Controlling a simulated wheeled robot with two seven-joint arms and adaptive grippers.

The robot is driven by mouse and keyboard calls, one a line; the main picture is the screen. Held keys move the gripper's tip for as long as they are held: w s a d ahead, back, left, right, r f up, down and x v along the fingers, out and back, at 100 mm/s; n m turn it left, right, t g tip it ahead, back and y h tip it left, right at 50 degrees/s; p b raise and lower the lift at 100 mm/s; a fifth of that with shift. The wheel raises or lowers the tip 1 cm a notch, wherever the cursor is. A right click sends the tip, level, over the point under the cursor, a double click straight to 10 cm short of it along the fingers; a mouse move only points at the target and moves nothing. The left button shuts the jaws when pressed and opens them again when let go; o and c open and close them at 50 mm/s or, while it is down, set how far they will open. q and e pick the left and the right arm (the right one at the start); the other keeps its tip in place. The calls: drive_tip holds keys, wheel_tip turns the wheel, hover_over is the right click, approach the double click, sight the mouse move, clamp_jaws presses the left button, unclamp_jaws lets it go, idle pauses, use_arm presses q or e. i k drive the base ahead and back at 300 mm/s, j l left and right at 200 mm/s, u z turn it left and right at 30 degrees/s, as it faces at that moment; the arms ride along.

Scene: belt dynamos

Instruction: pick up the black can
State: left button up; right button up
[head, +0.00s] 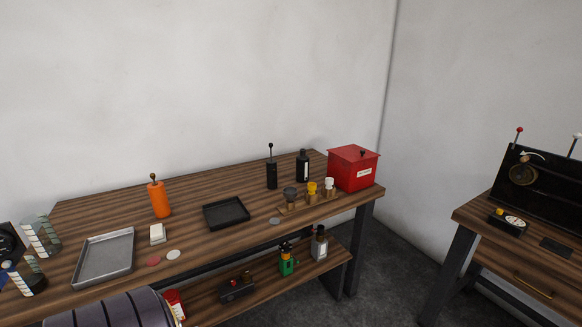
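A slim black can (271,175) with a thin stem and a small ball on top stands upright near the back of the wooden table (120,202). A black bottle (303,167) with a pale label stands just to its right. An orange can (160,199) of similar shape, with a dark knob on top, stands further left. Neither of my grippers shows in the head view.
A black tray (226,213) lies left of and in front of the black can. A small rack with knobs (311,198) and a red box (353,168) stand to its right. A metal tray (104,258) lies at left. A lower shelf (208,302) holds several items.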

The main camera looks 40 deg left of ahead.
sight(303, 160)
drive_tip(key=i+l+u, duration=0.4)
drive_tip(key=i, duration=0.15)
drive_tip(key=i+l+u, duration=0.4)
drive_tip(key=i+l, duration=0.05)
drive_tip(key=i, duration=0.05)
